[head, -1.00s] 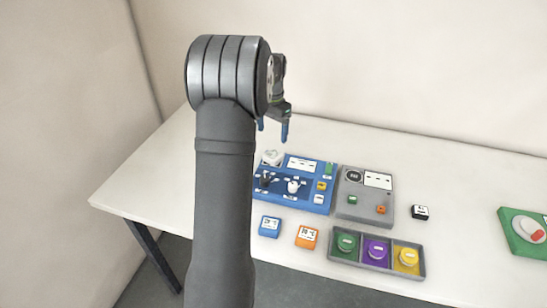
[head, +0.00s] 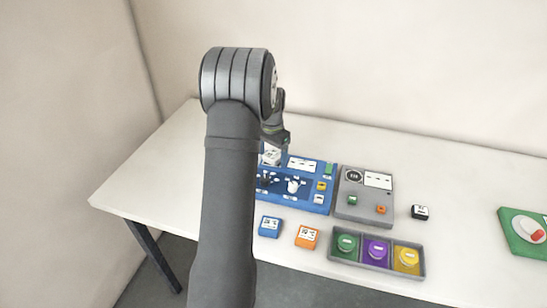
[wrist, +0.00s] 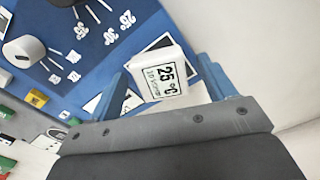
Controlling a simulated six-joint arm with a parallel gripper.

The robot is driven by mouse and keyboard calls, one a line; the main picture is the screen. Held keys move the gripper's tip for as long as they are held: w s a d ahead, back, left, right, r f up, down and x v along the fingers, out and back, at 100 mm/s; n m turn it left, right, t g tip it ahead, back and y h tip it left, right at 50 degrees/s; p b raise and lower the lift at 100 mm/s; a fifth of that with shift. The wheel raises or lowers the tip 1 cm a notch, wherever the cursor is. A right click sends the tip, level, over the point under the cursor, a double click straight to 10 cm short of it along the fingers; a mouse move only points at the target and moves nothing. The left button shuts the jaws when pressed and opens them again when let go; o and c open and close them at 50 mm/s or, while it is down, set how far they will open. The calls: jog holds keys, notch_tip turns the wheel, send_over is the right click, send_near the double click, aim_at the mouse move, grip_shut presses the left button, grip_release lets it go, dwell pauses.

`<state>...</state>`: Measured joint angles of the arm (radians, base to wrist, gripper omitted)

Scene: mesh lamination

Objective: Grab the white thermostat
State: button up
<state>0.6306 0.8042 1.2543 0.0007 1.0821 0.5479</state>
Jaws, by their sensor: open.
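The white thermostat (wrist: 162,72) is a small block with a "25 °C" display, seen in the wrist view. In the head view the white thermostat (head: 271,156) is at the back left corner of the blue panel (head: 318,200). My gripper (wrist: 165,72) is open, with one blue finger on each side of the thermostat. Whether the fingers touch it I cannot tell. In the head view my gripper (head: 275,148) is low over the thermostat, and my arm hides part of the panel.
A grey panel (head: 351,207) stands to the right. Blue (head: 269,226) and orange (head: 306,237) blocks and a tray of coloured discs (head: 334,255) lie in front. The table's back is clear.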

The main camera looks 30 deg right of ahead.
jog(key=c, duration=1.2)
jog(key=shift+r, duration=0.1)
